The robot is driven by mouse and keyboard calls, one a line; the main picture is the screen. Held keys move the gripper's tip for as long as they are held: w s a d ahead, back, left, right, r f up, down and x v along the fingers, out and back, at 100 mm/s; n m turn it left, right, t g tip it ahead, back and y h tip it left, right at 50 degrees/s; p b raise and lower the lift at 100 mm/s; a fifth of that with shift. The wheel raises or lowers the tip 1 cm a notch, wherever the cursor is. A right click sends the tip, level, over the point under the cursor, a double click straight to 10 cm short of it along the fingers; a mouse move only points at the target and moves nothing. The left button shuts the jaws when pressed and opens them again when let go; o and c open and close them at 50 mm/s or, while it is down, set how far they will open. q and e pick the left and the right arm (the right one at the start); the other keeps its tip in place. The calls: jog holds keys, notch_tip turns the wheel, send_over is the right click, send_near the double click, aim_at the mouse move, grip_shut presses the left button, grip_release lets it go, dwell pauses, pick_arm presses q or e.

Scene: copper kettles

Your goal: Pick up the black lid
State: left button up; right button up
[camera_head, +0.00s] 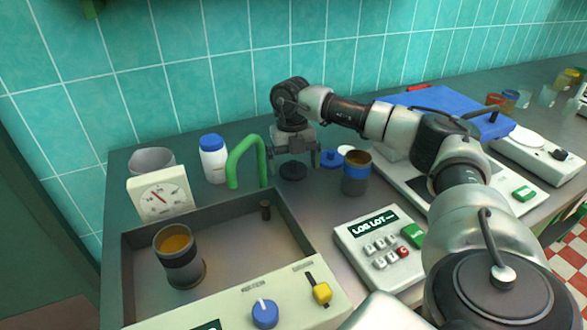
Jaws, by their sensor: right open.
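The black lid (293,171) is a small dark disc with a knob, on the grey counter near the middle of the view. My right gripper (294,160) points down right over it, with its fingers apart to the lid's left and right. The fingers do not visibly touch the lid, and the exact height gap is hard to tell. My left gripper is not in view.
A blue lid (331,158) and a blue-banded jar (356,180) stand just right of the gripper. A green curved pipe (241,152) and a white bottle (213,163) are left.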

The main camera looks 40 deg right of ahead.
jog(key=shift+f, duration=0.2)
jog(key=c, duration=0.9)
jog(key=shift+c, duration=0.2)
jog(key=shift+r, duration=0.2)
